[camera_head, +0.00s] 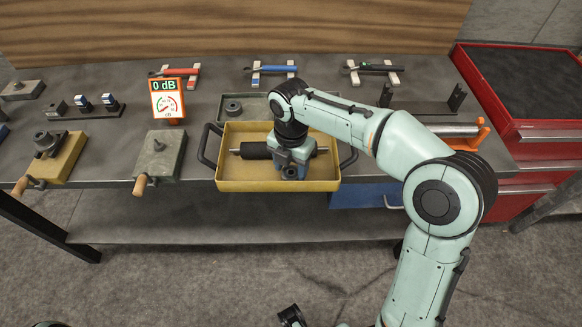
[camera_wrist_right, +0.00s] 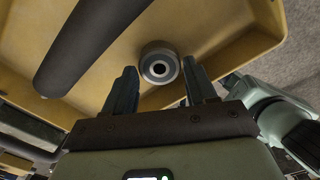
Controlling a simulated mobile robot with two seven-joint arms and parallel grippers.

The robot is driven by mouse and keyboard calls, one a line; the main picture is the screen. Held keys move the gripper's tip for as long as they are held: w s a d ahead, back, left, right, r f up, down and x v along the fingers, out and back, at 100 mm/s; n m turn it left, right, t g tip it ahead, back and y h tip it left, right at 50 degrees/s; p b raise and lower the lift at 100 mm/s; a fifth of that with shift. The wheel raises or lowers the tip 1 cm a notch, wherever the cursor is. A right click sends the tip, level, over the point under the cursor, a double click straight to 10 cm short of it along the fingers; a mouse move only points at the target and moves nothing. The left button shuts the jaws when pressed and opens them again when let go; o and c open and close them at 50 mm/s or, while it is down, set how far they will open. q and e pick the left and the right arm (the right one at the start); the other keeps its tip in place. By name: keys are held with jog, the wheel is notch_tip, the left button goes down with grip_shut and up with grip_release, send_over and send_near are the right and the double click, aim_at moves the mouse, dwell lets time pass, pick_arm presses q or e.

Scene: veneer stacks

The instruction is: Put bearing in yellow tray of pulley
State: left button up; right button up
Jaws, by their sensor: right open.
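The yellow tray (camera_head: 230,182) with dark side handles stands at the front of the bench. A dark roller on a thin shaft, the pulley (camera_head: 256,150), lies across it; it also shows in the right wrist view (camera_wrist_right: 85,40). The bearing (camera_wrist_right: 160,65), a round metal ring with a dark bore, sits on the tray floor near the front wall (camera_head: 291,173). My right gripper (camera_wrist_right: 155,88) is open just above it, with one finger on each side and visible gaps. A dark part at the bottom edge may be my left gripper (camera_head: 291,316); its jaws are unclear.
A grey tray (camera_head: 222,100) with a ring-shaped part stands behind the yellow tray. A gauge reading 0 dB (camera_head: 167,100), a grey block with a wooden handle (camera_head: 160,155) and a wooden block (camera_head: 65,158) are left. A red tool cabinet (camera_head: 520,100) is right.

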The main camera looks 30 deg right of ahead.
notch_tip(320, 180, up, 11)
jog(key=p, duration=0.2)
jog(key=shift+f, duration=0.1)
dwell(0.5)
